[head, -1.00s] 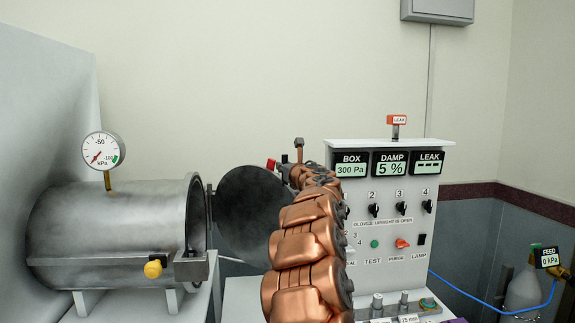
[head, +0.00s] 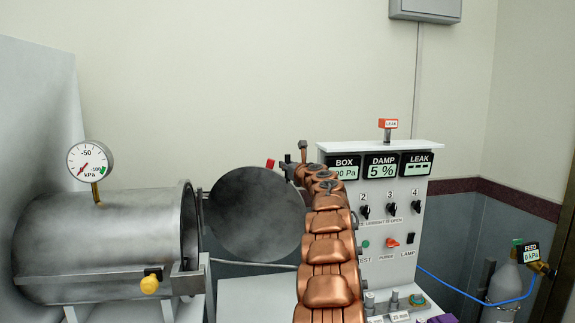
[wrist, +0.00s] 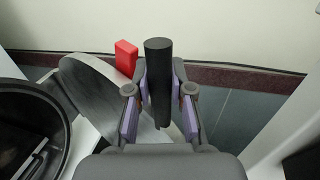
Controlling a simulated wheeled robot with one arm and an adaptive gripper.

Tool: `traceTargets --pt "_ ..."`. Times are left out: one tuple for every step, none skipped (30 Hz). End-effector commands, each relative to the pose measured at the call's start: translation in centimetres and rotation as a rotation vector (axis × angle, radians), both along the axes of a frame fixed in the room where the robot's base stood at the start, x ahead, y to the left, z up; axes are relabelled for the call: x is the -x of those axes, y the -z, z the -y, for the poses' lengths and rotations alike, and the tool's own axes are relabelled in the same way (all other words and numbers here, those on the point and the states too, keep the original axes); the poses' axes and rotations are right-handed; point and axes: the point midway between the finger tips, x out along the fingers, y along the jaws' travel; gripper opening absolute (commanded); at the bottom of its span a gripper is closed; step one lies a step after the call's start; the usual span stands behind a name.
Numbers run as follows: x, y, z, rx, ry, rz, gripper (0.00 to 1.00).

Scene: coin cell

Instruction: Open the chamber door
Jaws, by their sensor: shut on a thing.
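The chamber (head: 100,245) is a grey metal cylinder lying on its side at the left in the head view. Its round grey door (head: 255,215) stands swung open to the right of the mouth, its disc facing the head camera. In the wrist view the door (wrist: 95,90) shows nearly edge-on, and the chamber's dark open mouth (wrist: 30,125) is at the left. My gripper (wrist: 160,90) is shut on a dark cylindrical door handle (wrist: 158,60). In the head view my copper arm reaches the door's right edge; the fingers and handle are hard to make out there.
A control panel (head: 385,265) with knobs and displays stands close to the right of my arm. A gauge (head: 90,160) rises from the chamber, and a yellow knob (head: 149,285) sticks out at its front. A red block (wrist: 126,57) is beside the handle. A gas bottle (head: 505,285) stands far right.

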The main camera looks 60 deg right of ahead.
Motion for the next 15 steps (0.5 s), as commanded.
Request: traceTargets --pt "-0.10 -0.11 0.19 0.000 -0.001 0.001 0.00" --pt "-0.13 -0.08 0.27 0.000 -0.001 0.000 0.00" --pt "-0.18 -0.08 0.36 0.001 -0.002 -0.001 0.00" --pt "-0.22 -0.10 0.41 0.000 -0.003 0.000 0.00" --pt "-0.24 -0.11 0.47 0.000 -0.003 0.000 0.00" --pt "-0.24 -0.12 0.53 0.000 -0.003 0.000 0.00" --pt "-0.24 -0.13 0.57 0.001 -0.003 0.000 0.00" --pt "-0.24 -0.13 0.62 0.001 -0.003 0.000 0.00" --pt "-0.22 -0.13 0.65 0.002 -0.003 0.000 0.00" --pt "-0.20 -0.15 0.69 0.002 -0.003 0.000 0.00" --pt "-0.19 -0.14 0.72 0.002 -0.002 0.000 0.00" --pt "-0.17 -0.15 0.73 0.002 -0.002 0.000 0.00" --pt "-0.16 -0.13 0.76 0.002 -0.002 0.000 0.00" --pt "-0.14 -0.13 0.76 0.001 -0.002 0.000 0.00" --pt "-0.12 -0.13 0.78 0.001 -0.001 0.000 0.00"
